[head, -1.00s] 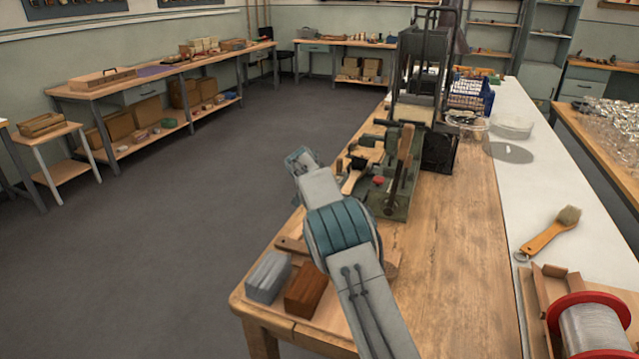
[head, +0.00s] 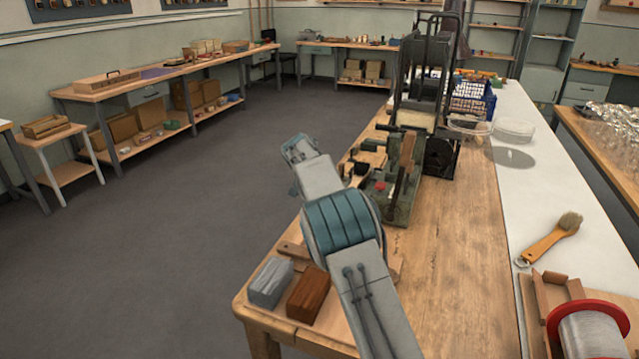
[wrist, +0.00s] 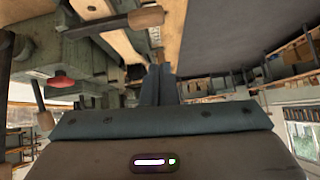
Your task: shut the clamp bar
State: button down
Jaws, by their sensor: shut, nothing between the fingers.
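The green clamp fixture (head: 400,205) stands on the wooden bench, with a red knob (head: 380,186) and an upright brown wooden piece (head: 405,160). In the wrist view the fixture is close, at upper left, with the red knob (wrist: 61,80). A dark bar with a wooden grip (wrist: 146,17), perhaps the clamp bar, crosses the top of that view. I cannot tell its angle. My gripper (wrist: 158,72) is shut and empty, with its fingertips just below the wooden grip in the picture. I cannot tell whether they touch.
A grey block (head: 270,282) and a brown block (head: 308,294) lie at the bench's front left corner. A tall dark machine (head: 425,90) stands behind the fixture. A brush (head: 550,238) and a red-rimmed spool (head: 590,325) are at right. The bench right of the fixture is clear.

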jog(key=v, duration=0.6)
jog(key=shift+s+a+r+b, duration=0.15)
jog(key=shift+a+r+b, duration=0.1)
jog(key=shift+b, duration=0.1)
